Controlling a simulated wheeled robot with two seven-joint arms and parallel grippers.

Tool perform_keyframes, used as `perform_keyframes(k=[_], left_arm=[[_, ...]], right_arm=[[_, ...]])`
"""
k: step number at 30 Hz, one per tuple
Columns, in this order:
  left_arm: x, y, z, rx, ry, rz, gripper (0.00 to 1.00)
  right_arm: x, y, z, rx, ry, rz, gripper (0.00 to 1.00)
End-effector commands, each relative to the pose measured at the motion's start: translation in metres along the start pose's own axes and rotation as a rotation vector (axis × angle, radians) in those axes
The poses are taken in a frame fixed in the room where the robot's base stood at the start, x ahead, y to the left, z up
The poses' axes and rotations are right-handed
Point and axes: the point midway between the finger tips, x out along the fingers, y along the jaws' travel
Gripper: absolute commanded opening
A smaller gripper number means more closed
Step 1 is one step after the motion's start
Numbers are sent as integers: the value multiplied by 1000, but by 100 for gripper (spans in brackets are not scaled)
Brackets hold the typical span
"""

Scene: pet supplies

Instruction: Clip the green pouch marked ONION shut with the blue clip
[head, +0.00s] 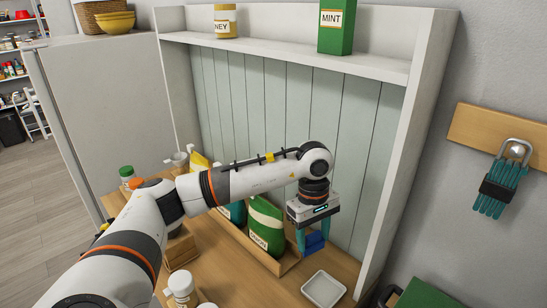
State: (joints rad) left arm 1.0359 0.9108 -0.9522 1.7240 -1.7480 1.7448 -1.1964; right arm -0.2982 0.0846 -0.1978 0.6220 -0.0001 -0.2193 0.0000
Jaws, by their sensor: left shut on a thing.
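The green pouch (265,219) stands in a wooden tray on the counter, below my forearm. Its white label appears to read ONION, though it is small. My left gripper (312,239) comes in from the left and points down, just right of the pouch and apart from it in the picture. It is shut on the blue clip (315,244), which hangs between its teal fingers above the counter. My left arm hides part of the pouch's surroundings. My right gripper is not in view.
A small white dish (323,289) sits on the counter (220,257) right of the tray (285,265). A teal pouch (236,213) stands left of the green one. A shelf (280,54) with a MINT box (336,27) is above.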

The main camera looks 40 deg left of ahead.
Motion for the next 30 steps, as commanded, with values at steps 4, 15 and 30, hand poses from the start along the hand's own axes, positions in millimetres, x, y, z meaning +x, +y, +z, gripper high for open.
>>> perform_keyframes(k=[4,15,30], left_arm=[[-34,-14,53,-469,1,-55,33],[-87,-7,167,-1487,-1,-180,33],[-97,4,200,-1802,-2,-220,33]], right_arm=[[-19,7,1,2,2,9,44],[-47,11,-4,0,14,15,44],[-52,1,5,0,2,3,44]])
